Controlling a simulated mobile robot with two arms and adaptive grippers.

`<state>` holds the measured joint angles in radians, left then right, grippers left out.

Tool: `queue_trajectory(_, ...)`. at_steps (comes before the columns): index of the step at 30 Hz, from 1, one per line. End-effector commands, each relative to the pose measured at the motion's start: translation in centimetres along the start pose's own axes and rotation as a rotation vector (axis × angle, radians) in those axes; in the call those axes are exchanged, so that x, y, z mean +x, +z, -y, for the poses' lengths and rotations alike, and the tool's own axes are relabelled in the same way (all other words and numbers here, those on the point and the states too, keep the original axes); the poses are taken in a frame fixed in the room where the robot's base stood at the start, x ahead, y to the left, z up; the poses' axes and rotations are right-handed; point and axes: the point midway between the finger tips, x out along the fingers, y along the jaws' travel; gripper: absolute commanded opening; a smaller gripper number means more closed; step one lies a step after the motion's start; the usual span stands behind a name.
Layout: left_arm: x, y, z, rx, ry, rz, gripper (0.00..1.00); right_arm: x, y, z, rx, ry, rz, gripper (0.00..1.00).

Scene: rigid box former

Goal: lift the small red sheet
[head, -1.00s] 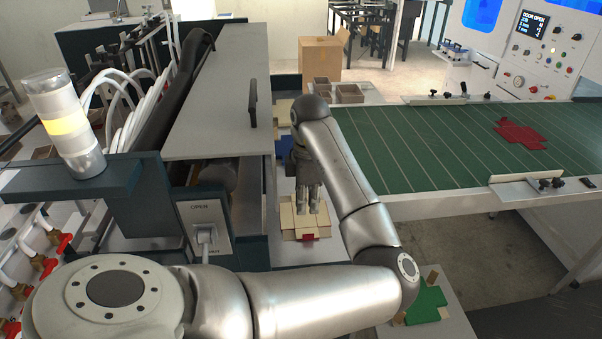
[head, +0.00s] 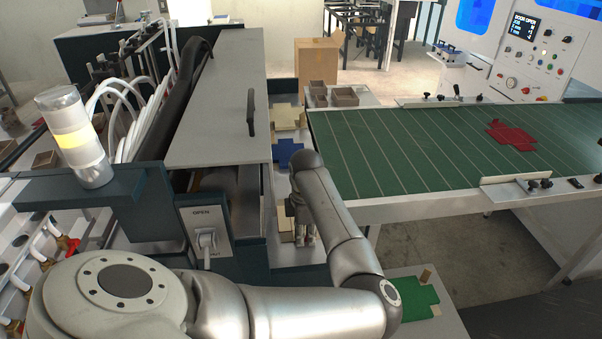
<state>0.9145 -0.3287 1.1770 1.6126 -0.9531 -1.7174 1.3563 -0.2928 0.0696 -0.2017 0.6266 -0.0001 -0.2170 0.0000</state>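My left gripper (head: 304,242) points down over the narrow shelf beside the grey machine cover, partly hidden by its own arm. Its fingertips are low, at a tan sheet (head: 286,224). A little red shows by the fingers, but it is too small and covered to tell its shape or whether the fingers touch it. I cannot tell whether the fingers are open or shut. A larger red cross-shaped sheet (head: 512,137) lies flat on the green table, well apart from the gripper. My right gripper is not in view.
A blue sheet (head: 287,154) and another tan sheet (head: 289,118) lie farther back on the shelf. A green sheet (head: 413,298) lies at the front right. The grey cover (head: 215,100) with its black handle stands close on the left. The green table (head: 400,150) is mostly bare.

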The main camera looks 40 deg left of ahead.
Motion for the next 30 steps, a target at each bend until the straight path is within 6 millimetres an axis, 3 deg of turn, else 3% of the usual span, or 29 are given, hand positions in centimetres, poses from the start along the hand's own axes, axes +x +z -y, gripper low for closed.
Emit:
queue_trajectory(5,0.0,0.0,0.0,0.0,0.0,0.0,0.13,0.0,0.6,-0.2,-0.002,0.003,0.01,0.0)
queue_trajectory(8,0.0,0.0,0.0,0.0,0.0,0.0,0.0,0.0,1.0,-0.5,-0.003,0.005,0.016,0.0)
queue_trajectory(20,-0.1,0.0,0.0,0.0,0.001,0.0,0.0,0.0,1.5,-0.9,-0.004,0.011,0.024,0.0)
queue_trajectory(25,-1.9,0.0,-0.1,-0.001,0.003,0.001,0.0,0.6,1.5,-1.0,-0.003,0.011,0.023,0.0)
queue_trajectory(30,-5.5,0.0,-0.1,-0.002,0.005,0.001,0.0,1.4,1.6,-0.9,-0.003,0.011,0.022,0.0)
